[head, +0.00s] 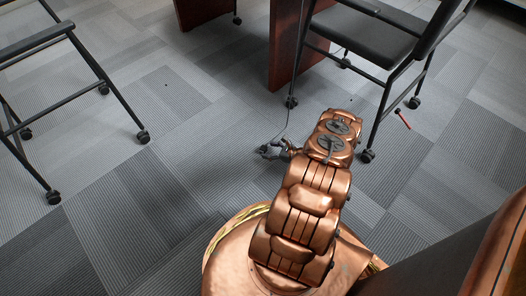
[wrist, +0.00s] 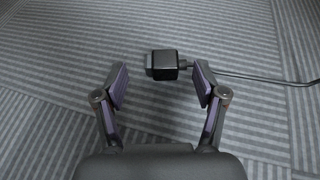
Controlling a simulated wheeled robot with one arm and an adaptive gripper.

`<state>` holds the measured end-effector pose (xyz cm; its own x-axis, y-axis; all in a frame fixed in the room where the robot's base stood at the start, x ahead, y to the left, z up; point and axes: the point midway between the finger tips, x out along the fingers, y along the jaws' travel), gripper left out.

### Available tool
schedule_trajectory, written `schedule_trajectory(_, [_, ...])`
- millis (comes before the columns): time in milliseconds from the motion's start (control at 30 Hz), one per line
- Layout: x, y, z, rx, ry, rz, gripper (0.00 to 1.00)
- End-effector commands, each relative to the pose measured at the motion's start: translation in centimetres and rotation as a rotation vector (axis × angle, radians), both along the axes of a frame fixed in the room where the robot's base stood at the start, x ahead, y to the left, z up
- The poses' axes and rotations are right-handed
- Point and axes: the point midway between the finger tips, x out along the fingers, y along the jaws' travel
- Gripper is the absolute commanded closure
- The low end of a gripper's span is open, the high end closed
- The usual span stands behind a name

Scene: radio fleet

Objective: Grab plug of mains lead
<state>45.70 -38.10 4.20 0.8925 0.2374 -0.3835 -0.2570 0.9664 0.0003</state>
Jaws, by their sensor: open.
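The plug (wrist: 164,65) of the mains lead is a small black block on the grey carpet, in the upper middle of the wrist view. Its grey lead (wrist: 250,79) runs off to the right. My gripper (wrist: 160,80) is open, with one finger on each side and the plug between and slightly beyond the fingertips. The fingers look apart from the plug. In the head view my gripper (head: 268,152) is low over the carpet, left of my copper arm. The lead (head: 286,122) rises from there toward the desk leg. The plug itself is hard to make out there.
A black chair on castors (head: 375,40) stands at the upper right, beside a reddish-brown desk panel (head: 287,45). Another black frame on castors (head: 75,40) stands at the left. A small red item (head: 403,119) lies at the right. Carpet left of my gripper is clear.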

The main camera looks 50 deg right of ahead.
Motion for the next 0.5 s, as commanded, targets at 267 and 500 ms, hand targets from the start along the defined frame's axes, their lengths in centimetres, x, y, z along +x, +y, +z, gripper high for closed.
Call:
schedule_trajectory(267, [2.6, 0.5, -1.4, 0.000, -0.001, 0.000, 0.29])
schedule_trajectory(500, [3.7, 0.8, -1.7, -0.001, 0.001, -0.001, 0.29])
